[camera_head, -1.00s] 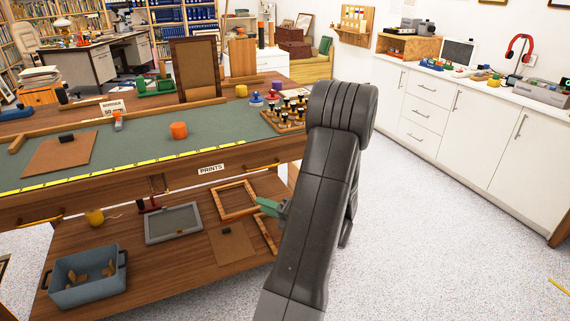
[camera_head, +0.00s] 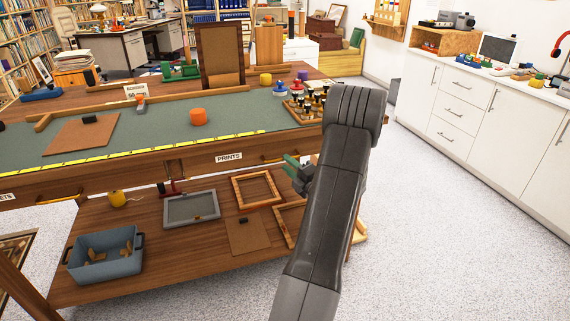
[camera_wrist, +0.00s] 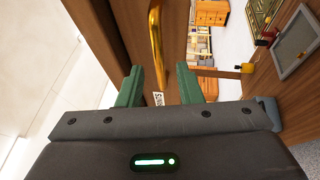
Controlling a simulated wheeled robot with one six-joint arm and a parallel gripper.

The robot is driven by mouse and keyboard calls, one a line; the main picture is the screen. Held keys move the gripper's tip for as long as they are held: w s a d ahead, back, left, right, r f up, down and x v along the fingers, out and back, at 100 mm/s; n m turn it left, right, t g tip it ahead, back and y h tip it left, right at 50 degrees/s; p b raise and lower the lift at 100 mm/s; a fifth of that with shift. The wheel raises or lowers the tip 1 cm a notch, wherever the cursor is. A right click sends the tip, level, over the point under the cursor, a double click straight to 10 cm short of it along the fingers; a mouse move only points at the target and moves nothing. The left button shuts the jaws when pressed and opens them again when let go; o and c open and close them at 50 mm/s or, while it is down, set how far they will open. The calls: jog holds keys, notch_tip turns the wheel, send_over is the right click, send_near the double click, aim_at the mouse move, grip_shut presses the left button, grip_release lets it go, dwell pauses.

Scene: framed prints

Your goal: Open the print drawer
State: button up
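The print drawer (camera_head: 205,163) is a wooden front in the worktable's edge with a white PRINTS label (camera_head: 228,158). It looks closed. Its brass handle (camera_head: 270,160) is right of the label, partly behind my gripper (camera_head: 290,165). In the wrist view, my gripper (camera_wrist: 158,84) has two green fingers spread apart. The brass bar handle (camera_wrist: 156,45) runs between them in the picture, along the drawer front, with the label (camera_wrist: 158,99) below. I see no finger touching the bar; the depth gap is unclear.
The lower shelf (camera_head: 150,255) holds a blue-grey bin (camera_head: 105,262), wooden frames (camera_head: 256,190) and a grey framed screen (camera_head: 191,209). The green-topped table (camera_head: 160,130) carries an orange pot and a rack of stamps (camera_head: 308,105). Open floor (camera_head: 450,230) lies to the right.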

jog(key=shift+x, duration=1.2)
grip_shut()
jog(key=shift+s, duration=0.1)
